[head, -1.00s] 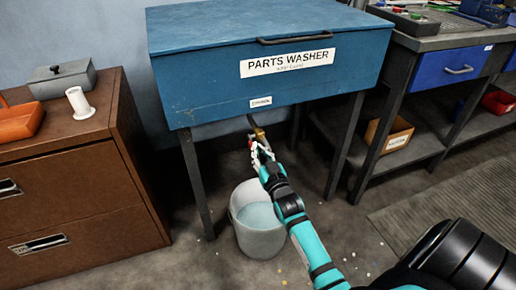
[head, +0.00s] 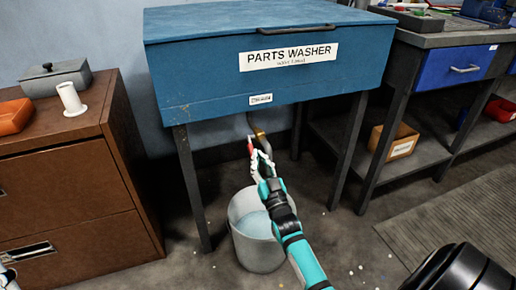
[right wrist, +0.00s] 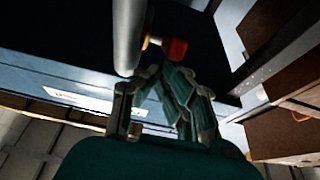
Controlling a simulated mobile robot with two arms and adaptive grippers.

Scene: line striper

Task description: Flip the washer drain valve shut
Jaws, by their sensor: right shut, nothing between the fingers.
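The blue parts washer (head: 200,88) stands on dark legs. Under it a grey drain pipe (right wrist: 128,38) comes down to a brass valve (head: 258,134). The valve's red handle (head: 250,147) hangs beside the pipe, pointing mostly down in the head view; its red end also shows in the right wrist view (right wrist: 174,49). My right gripper (head: 258,158) is shut and empty, just below the valve and close to the handle; whether it touches is unclear. A scrap of my left gripper (head: 8,277) shows at the bottom left corner; its fingers cannot be made out.
A pale bucket (head: 246,243) with bluish liquid stands on the floor under the valve, just below my right arm. A brown cabinet (head: 70,195) is at the left. A workbench (head: 432,42) with a lower shelf stands at the right. The washer's legs flank the valve.

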